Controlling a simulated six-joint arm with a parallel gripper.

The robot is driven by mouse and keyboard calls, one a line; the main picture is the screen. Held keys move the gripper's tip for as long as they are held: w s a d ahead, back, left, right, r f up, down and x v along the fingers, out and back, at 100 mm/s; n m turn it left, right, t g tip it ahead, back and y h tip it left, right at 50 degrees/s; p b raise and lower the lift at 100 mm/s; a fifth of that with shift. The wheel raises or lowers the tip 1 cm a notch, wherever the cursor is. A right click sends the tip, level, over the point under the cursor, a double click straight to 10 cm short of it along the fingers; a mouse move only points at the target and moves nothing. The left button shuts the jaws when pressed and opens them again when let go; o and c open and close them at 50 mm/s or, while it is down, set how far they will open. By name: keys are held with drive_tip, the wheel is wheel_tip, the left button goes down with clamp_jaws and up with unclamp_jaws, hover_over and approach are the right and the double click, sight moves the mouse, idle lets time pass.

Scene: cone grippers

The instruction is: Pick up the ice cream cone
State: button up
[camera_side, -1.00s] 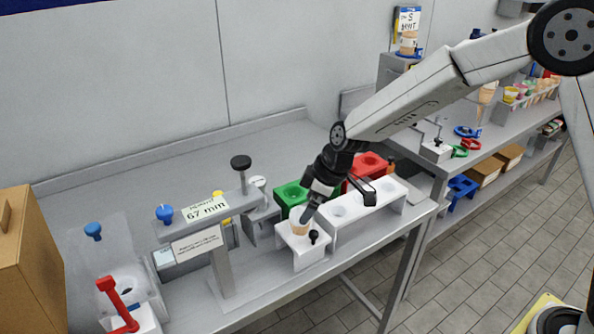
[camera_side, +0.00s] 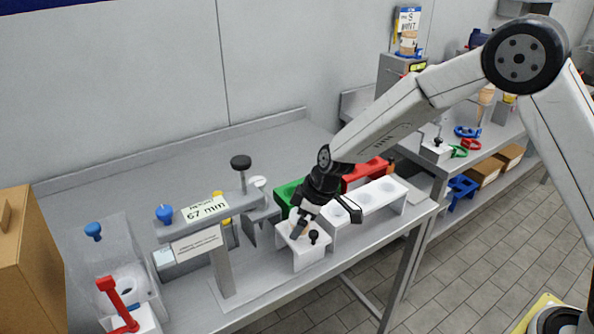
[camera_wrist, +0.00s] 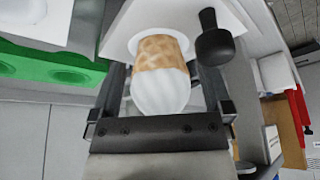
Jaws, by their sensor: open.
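In the wrist view the ice cream cone (camera_wrist: 163,58) has a tan wafer part and a smooth white rounded end nearer the camera. It sits in a round hole of a small white holder block (camera_wrist: 118,38). My gripper (camera_wrist: 165,82) is open, with one dark finger on each side of the cone. I cannot tell whether either finger touches it. In the side view my gripper (camera_side: 298,226) is down at the white holder block (camera_side: 308,258), and the cone is mostly hidden behind it.
A black knob (camera_wrist: 212,40) stands on the block close to the right finger. A green block (camera_side: 288,193), a red block (camera_side: 364,172) and a long white holed rack (camera_side: 385,196) stand close by. A height gauge (camera_side: 206,208) reading 67 mm stands to the left.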

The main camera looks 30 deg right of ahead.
drive_tip(key=shift+c, duration=0.2)
idle(0.3)
drive_tip(key=c, duration=0.8)
drive_tip(key=shift+r, duration=0.2)
wheel_tip(320, 180, up, 10)
drive_tip(key=shift+f, duration=0.15)
idle(0.4)
